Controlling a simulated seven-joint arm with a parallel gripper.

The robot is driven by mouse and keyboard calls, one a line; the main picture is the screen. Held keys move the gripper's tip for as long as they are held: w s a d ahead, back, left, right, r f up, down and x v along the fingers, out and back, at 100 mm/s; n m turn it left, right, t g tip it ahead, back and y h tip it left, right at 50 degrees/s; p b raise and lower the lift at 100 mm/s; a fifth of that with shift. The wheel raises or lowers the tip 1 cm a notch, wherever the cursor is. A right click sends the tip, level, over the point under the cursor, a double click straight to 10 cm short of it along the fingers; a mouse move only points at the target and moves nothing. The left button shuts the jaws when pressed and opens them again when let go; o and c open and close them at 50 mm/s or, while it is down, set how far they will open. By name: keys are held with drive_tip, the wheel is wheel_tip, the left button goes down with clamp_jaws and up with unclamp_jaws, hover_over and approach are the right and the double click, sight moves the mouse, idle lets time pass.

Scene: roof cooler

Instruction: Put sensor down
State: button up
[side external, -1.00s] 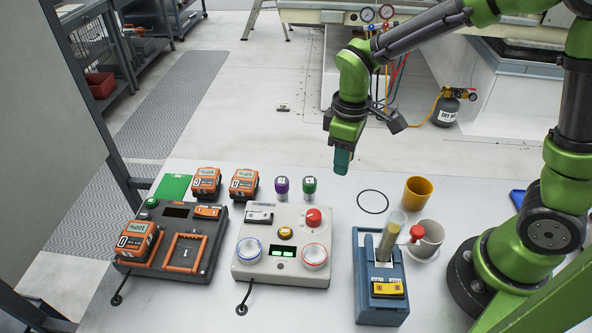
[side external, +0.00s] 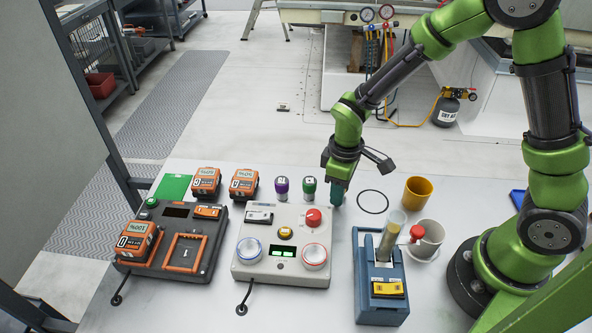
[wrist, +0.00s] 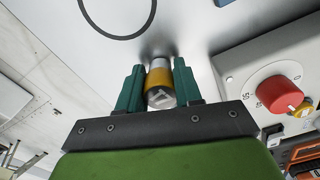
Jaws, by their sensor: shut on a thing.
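My gripper (side external: 338,193) points down at the table, just right of the green-capped sensor. In the wrist view its two green fingers are shut on a yellow-banded sensor (wrist: 159,80), a short cylinder with a silver end. The sensor's far end is at or very near the white tabletop, with a dark shadow around it. I cannot tell whether it touches. In the side view the fingers hide this sensor. A purple-capped sensor (side external: 281,188) and a green-capped sensor (side external: 309,187) stand upright on the table to the left of my gripper.
A grey control box (side external: 239,262) with a red knob (side external: 313,216) stands close in front. A black ring (side external: 373,202) lies to the right. Orange battery packs (side external: 206,180) stand left.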

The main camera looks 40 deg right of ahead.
drive_tip(key=shift+f, duration=0.2)
drive_tip(key=o, duration=1.1)
drive_tip(key=shift+c, duration=0.2)
wheel_tip(320, 180, up, 17)
drive_tip(key=s+d+r+m+t+y, duration=0.2)
drive_tip(key=s+r+m+t, duration=0.4)
drive_tip(key=s, duration=0.4)
drive_tip(key=d+r+m, duration=0.1)
drive_tip(key=m, duration=0.1)
drive_tip(key=shift+d+m+t, duration=0.4)
drive_tip(key=shift+o, duration=0.4)
drive_tip(key=shift+s+m, duration=0.35)
drive_tip(key=shift+m, duration=0.05)
